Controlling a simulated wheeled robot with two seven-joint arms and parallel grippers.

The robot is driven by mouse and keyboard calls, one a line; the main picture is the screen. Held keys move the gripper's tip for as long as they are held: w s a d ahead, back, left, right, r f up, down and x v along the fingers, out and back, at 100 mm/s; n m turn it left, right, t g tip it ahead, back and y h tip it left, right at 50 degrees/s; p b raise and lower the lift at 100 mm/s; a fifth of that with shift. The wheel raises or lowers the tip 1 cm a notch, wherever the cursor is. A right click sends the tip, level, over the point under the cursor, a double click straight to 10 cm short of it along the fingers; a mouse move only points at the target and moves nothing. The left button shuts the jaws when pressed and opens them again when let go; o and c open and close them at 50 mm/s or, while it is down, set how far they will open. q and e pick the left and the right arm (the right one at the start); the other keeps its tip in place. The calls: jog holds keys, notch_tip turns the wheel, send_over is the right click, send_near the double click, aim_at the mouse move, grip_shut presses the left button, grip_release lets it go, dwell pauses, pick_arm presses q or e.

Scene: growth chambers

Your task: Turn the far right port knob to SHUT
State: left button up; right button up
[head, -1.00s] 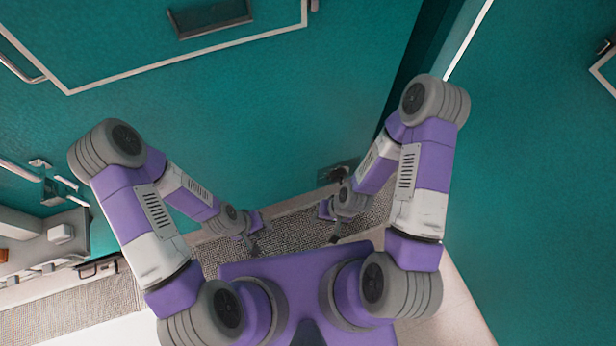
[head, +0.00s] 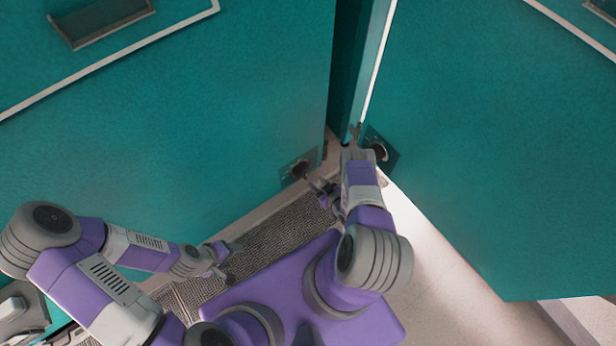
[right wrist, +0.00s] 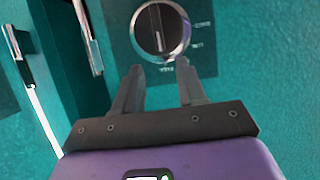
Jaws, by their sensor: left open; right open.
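Two dark round port knobs show in the head view. One knob (head: 301,168) is low on the left teal panel, and another knob (head: 381,150) is low on the right teal panel. My right gripper (head: 318,188) is open and empty, close to the left panel's knob. In the right wrist view a knob (right wrist: 160,30) on its dark plate lies just beyond the open fingertips (right wrist: 158,67), apart from them. My left gripper (head: 233,262) is open and empty, low at left.
A dark gap (head: 349,65) with a pale edge separates the two panels. Metal handles (right wrist: 88,38) show left of the knob in the right wrist view. A grey grated mat (head: 265,245) lies below. Pale floor at the right is clear.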

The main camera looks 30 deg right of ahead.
aim_at(306, 174)
jog(key=b+x, duration=0.3)
jog(key=x, duration=0.3)
jog(key=shift+w+f, duration=0.15)
jog(key=shift+f, duration=0.05)
jog(key=shift+w+f, duration=0.1)
jog(key=shift+w, duration=0.45)
grip_shut()
